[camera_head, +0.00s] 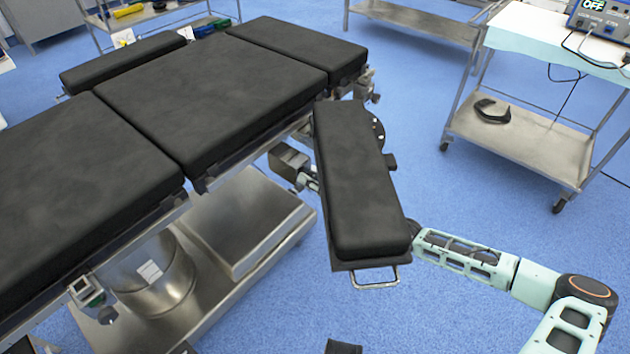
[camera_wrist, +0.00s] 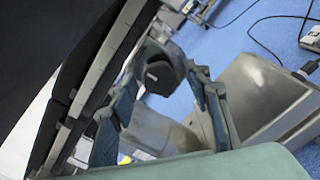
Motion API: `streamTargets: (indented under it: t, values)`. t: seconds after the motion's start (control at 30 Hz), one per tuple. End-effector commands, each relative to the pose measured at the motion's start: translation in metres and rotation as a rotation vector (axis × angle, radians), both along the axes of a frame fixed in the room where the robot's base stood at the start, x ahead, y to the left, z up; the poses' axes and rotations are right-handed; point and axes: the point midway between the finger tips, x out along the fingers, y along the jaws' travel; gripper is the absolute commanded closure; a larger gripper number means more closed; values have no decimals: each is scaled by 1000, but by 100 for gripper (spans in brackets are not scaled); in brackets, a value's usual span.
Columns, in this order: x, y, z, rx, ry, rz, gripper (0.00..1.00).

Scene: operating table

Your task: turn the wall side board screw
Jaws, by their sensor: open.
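The black padded side board (camera_head: 362,185) juts out from the operating table (camera_head: 200,95) in the head view, with a metal handle loop at its near end. In the wrist view my gripper (camera_wrist: 165,80) is open, one finger on each side of a dark rounded knob-like part (camera_wrist: 160,74). I cannot tell whether this part is the screw or whether the fingers touch it. In the head view my arm reaches in from the lower right, and the side board hides my gripper.
The table's metal base (camera_head: 240,225) stands below the pads. Metal side rails and a clamp block (camera_head: 288,160) lie close to the side board. A trolley (camera_head: 535,140) with a device stands at the right. Blue floor is clear between trolley and side board.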

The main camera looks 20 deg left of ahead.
Motion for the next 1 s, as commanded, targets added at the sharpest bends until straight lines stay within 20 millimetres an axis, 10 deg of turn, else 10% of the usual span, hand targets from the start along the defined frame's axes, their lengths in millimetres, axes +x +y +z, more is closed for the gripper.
streamTargets:
  t: [0.17, 0.53, 1.0]
  values:
    - [0, 0, 0, 0, 0, 0, 55]
    - [0, 0, 0, 0, 0, 0, 96]
    - [0, 0, 0, 41, 102, 1, 98]
